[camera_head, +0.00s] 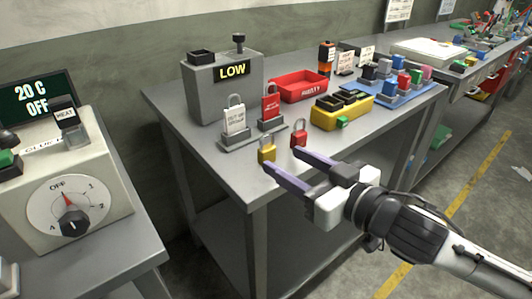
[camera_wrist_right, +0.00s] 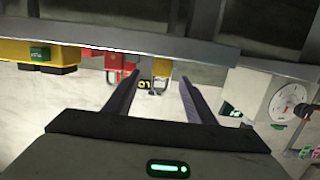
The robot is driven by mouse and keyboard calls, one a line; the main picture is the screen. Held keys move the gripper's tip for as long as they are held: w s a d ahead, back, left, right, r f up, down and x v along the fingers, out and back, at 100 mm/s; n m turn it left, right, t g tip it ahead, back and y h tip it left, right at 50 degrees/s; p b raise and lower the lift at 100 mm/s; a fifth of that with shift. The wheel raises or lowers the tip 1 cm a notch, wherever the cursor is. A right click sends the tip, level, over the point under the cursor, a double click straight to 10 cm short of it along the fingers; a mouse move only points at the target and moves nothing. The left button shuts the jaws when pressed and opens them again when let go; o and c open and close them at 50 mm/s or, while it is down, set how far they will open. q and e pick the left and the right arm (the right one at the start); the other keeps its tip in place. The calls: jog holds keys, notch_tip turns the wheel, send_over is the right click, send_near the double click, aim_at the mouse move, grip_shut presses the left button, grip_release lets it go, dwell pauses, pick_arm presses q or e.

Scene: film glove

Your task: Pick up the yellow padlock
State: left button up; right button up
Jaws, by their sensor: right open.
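The yellow padlock (camera_head: 266,153) stands near the front left corner of the grey table, shackle up. My right gripper (camera_head: 282,160) is open and empty, reaching in over the table's front edge. In the head view its left fingertip is close to the yellow padlock; I cannot tell whether they touch. In the right wrist view, which is upside down, the yellow padlock (camera_wrist_right: 161,69) appears between the two fingertips, somewhat beyond them. A red padlock (camera_head: 299,136) stands just right of the yellow one, near the other fingertip. My left gripper is not in view.
A red tray (camera_head: 300,87) and yellow case (camera_head: 342,113) lie to the right. A dial unit (camera_head: 60,190) is on a separate left table.

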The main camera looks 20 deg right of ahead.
aim_at(270, 153)
jog(key=shift+x, duration=3.55)
jog(key=shift+a+r, duration=0.1)
jog(key=shift+a, duration=0.05)
jog(key=c, duration=1.2)
